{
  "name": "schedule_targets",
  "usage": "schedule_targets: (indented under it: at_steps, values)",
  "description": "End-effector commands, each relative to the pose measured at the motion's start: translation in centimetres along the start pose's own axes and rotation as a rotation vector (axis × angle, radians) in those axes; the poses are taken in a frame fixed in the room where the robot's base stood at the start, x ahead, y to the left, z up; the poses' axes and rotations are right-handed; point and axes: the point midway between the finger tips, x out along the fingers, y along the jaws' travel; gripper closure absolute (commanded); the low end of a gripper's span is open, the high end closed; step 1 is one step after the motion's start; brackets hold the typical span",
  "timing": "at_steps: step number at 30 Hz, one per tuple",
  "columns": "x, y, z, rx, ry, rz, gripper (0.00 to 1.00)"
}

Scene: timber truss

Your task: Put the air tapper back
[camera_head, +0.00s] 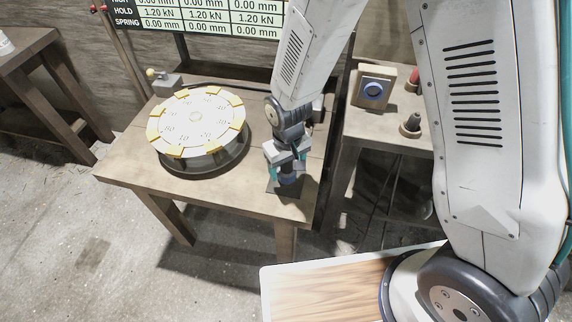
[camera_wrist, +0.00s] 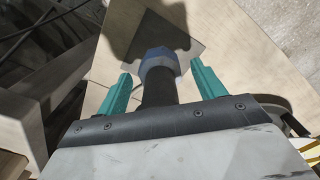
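The air tapper seems to be the tool with a dark grip (camera_wrist: 158,92) and a blue-grey faceted end (camera_wrist: 159,62). In the wrist view its far end is over a dark square patch (camera_wrist: 190,48) on the table; I cannot tell whether it touches. In the head view its blue-grey end (camera_head: 288,178) shows below my gripper (camera_head: 287,165), near the table's front right corner. In the wrist view my gripper (camera_wrist: 163,88) has a teal finger on each side of the tool, with a visible gap on both sides. The grip's near end is hidden by my gripper.
A round dial (camera_head: 195,116) with yellow blocks stands on the wooden table (camera_head: 130,172), left of my gripper. A readout screen (camera_head: 200,18) stands behind.

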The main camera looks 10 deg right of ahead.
Motion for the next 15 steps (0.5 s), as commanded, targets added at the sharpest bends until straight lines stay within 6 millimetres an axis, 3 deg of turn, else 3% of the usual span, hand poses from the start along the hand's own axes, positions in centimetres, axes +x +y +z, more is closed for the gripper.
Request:
schedule_targets:
  at_steps: [8, 15]
  values:
    - [-0.2, -0.1, 0.0, -0.001, 0.001, 0.0, 0.32]
    - [-3.6, -0.1, -0.1, -0.001, 0.006, 0.0, 0.32]
